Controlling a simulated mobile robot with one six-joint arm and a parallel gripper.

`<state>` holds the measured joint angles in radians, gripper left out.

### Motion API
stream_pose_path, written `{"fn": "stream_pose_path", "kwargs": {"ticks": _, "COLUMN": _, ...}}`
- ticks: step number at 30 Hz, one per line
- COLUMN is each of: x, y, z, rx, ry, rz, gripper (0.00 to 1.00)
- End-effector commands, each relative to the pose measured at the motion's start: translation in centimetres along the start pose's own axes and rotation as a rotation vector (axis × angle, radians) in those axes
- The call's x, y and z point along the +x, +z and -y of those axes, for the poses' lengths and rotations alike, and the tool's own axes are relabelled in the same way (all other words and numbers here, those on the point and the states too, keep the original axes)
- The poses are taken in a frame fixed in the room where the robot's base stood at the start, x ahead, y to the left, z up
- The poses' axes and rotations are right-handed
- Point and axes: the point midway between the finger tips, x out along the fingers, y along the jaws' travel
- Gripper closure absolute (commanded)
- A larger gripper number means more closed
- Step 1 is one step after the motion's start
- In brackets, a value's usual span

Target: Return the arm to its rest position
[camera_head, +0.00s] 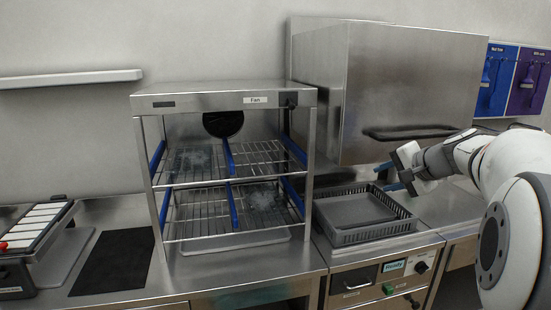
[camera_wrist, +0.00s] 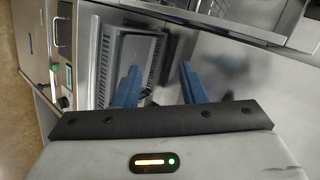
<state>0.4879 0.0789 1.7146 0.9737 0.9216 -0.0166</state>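My gripper (camera_head: 390,177) is at the right in the head view, at the end of my white arm, above the right edge of a dark basket. Its two blue fingers are spread apart. In the wrist view my gripper (camera_wrist: 158,82) shows the same two blue fingers with a clear gap and nothing between them. Below the fingers are the steel counter and the basket.
The dark basket (camera_head: 345,236) with a grey tray (camera_head: 352,211) stands under a steel hood (camera_head: 400,85). A wire-shelf rack (camera_head: 225,99) labelled Fan stands left of it. A black mat (camera_head: 115,262) lies further left. Counter right of the basket is clear.

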Motion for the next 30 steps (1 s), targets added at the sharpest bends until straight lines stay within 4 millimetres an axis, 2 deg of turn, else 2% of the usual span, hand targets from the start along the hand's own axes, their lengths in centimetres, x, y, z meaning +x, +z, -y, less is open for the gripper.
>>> {"fn": "stream_pose_path", "kwargs": {"ticks": 1, "x": 0.1, "y": 4.2, "z": -0.7, "rx": -0.069, "ry": 0.062, "rz": 0.046, "gripper": 0.63}}
{"fn": "stream_pose_path", "kwargs": {"ticks": 3, "x": 0.0, "y": 9.2, "z": -2.6, "rx": -0.17, "ry": 0.158, "rz": 0.106, "gripper": 0.63}}
{"fn": "stream_pose_path", "kwargs": {"ticks": 5, "x": -0.5, "y": 13.3, "z": -4.7, "rx": -0.265, "ry": 0.24, "rz": 0.156, "gripper": 0.63}}
{"fn": "stream_pose_path", "kwargs": {"ticks": 6, "x": -0.9, "y": 16.0, "z": -6.3, "rx": -0.332, "ry": 0.293, "rz": 0.188, "gripper": 0.63}}
{"fn": "stream_pose_path", "kwargs": {"ticks": 9, "x": -2.6, "y": 21.7, "z": -10.6, "rx": -0.508, "ry": 0.419, "rz": 0.263, "gripper": 0.63}}
{"fn": "stream_pose_path", "kwargs": {"ticks": 12, "x": -4.3, "y": 25.7, "z": -14.8, "rx": -0.67, "ry": 0.521, "rz": 0.32, "gripper": 0.63}}
{"fn": "stream_pose_path", "kwargs": {"ticks": 15, "x": -5.8, "y": 28.1, "z": -18.1, "rx": -0.8, "ry": 0.594, "rz": 0.358, "gripper": 0.63}}
{"fn": "stream_pose_path", "kwargs": {"ticks": 19, "x": -6.9, "y": 29.5, "z": -20.6, "rx": -0.902, "ry": 0.649, "rz": 0.385, "gripper": 0.63}}
{"fn": "stream_pose_path", "kwargs": {"ticks": 23, "x": -7.2, "y": 29.8, "z": -21.4, "rx": -0.932, "ry": 0.666, "rz": 0.392, "gripper": 0.63}}
{"fn": "stream_pose_path", "kwargs": {"ticks": 30, "x": -7.2, "y": 29.7, "z": -21.4, "rx": -0.93, "ry": 0.666, "rz": 0.392, "gripper": 0.63}}
